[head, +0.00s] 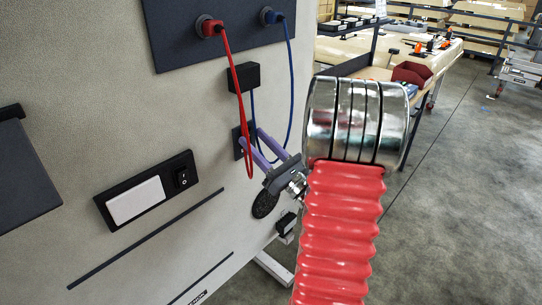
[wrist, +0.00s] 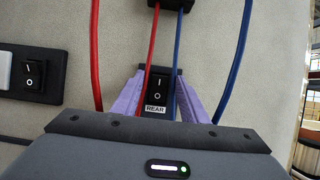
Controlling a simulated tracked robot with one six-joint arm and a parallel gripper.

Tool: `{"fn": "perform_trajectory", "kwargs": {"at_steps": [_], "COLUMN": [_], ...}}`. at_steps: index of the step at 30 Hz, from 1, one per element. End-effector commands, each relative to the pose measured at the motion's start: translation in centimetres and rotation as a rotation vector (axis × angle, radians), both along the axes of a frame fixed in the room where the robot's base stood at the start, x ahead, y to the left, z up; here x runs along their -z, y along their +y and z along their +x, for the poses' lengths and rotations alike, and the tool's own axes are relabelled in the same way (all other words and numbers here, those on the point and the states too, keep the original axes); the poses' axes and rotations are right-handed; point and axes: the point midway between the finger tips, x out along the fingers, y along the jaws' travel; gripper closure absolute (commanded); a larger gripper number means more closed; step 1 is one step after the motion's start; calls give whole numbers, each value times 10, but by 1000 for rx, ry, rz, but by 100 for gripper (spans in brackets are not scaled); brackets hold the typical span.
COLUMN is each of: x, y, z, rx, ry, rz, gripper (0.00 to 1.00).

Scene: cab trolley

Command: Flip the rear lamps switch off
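The rear lamps switch (wrist: 159,84) is a black rocker on a black plate above a white REAR label (wrist: 155,109), in the wrist view. It is marked I at the top and O below; I cannot tell which end is pressed in. In the head view its plate (head: 237,146) is partly hidden by a cable and a finger. My gripper (head: 251,140) has purple fingers pointing at the panel. In the wrist view the fingers (wrist: 160,80) are apart, one on each side of the switch, with nothing held between them.
A red cable (head: 234,70) and a blue cable (head: 290,60) hang from sockets past the fingers and switch. A black box (head: 243,77) sits above. Another rocker switch (head: 182,178) beside a white plate (head: 135,200) is at left; it also shows in the wrist view (wrist: 33,74).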

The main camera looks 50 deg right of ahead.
Motion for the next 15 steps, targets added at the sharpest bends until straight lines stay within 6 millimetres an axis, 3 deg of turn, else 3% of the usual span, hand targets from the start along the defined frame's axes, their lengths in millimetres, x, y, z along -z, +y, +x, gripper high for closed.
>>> {"fn": "perform_trajectory", "kwargs": {"at_steps": [15], "x": [29], "y": [-3], "z": [-60], "rx": [4], "ry": [1], "rz": [3], "gripper": [60]}}
